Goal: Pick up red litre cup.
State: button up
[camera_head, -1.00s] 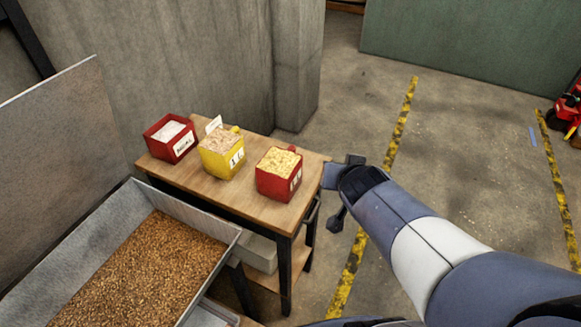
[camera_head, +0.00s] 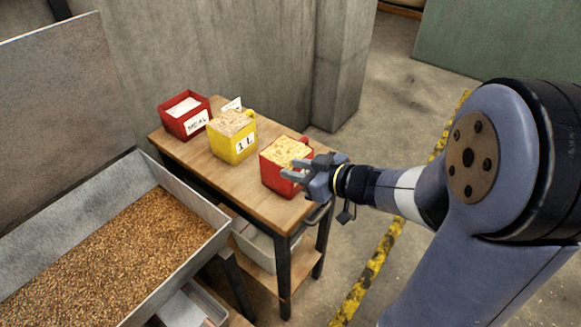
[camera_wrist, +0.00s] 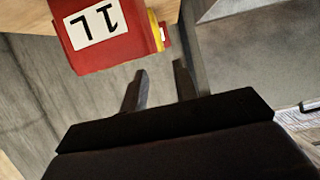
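The red litre cup (camera_head: 272,180) stands upright at the right end of the small wooden table, filled with pale yellow grain. In the wrist view the red cup (camera_wrist: 118,53) is at the upper left, with its white "1L" label upside down. My gripper (camera_head: 287,170) is at the cup's right side in the head view, its fingers overlapping the cup's upper part. In the wrist view my gripper (camera_wrist: 158,70) is open, with nothing between its fingers. The cup lies ahead and left of them. The head view does not clearly show contact.
A yellow 1L cup (camera_head: 233,147) of grain stands left of the red one. A red "MEAL" box (camera_head: 184,124) stands further left on the wooden table (camera_head: 215,178). A metal trough (camera_head: 212,239) of brown grain is at the front left. A concrete wall (camera_head: 230,50) stands behind.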

aim_at(274, 164)
jog(key=x, duration=0.5)
jog(key=b+x, duration=0.1)
jog(key=x, duration=0.1)
jog(key=shift+w+d+f, duration=0.15)
jog(key=shift+w+f, duration=0.2)
jog(key=shift+f, duration=0.1)
jog(key=shift+w+a, duration=0.3)
grip_shut()
dwell(0.8)
